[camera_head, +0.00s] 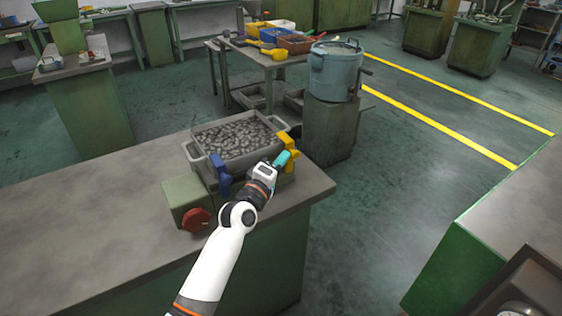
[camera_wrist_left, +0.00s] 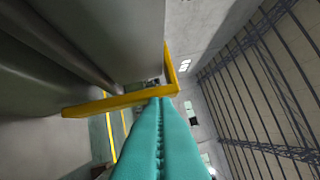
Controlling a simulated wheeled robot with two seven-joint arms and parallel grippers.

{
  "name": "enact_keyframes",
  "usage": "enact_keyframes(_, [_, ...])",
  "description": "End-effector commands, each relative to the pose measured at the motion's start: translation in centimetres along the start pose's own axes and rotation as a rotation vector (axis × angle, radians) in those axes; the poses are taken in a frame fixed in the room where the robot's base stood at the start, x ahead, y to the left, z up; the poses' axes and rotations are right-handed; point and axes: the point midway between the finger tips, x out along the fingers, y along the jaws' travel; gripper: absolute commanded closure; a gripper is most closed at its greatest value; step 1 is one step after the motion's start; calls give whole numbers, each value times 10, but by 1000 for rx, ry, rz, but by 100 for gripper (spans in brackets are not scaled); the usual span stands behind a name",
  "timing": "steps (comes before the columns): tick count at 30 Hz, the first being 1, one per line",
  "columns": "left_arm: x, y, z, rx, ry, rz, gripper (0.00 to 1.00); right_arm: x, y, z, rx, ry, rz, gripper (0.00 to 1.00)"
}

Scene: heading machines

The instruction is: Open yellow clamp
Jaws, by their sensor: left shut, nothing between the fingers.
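The yellow clamp (camera_head: 288,141) sits at the right end of a grey bin (camera_head: 192,151) full of small metal parts, on the near workbench. In the left wrist view the yellow clamp (camera_wrist_left: 108,103) is an angled bar crossing just beyond my fingertips, beside a grey surface. My left gripper (camera_head: 283,157) has teal fingers that are shut with nothing between them. Its tips are close against the yellow clamp; I cannot tell whether they touch. The left gripper's fingers (camera_wrist_left: 163,102) fill the lower middle of the wrist view. My right gripper does not show.
A blue clamp (camera_head: 219,176) is at the bin's left front, near a green block (camera_head: 187,196) with a red knob (camera_head: 195,220). The workbench (camera_head: 80,235) is clear to the left. A blue-grey drum (camera_head: 334,72) on a green stand is behind.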

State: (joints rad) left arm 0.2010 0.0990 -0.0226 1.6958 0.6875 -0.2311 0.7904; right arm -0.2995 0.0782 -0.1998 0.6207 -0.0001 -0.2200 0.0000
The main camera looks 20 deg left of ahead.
Motion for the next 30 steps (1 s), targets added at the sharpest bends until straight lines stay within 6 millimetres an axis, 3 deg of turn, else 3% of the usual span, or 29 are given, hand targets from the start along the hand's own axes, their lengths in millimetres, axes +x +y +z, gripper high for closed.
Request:
enact_keyframes(8, [-5,8,-9,96,2,-52,100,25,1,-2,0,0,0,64])
enact_keyframes(19, [-17,21,-30,382,4,-212,100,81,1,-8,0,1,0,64])
enact_keyframes(23, [-21,24,-37,478,3,-268,100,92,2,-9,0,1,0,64])
enact_keyframes(30, [-26,32,-47,464,2,-261,100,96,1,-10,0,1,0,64])
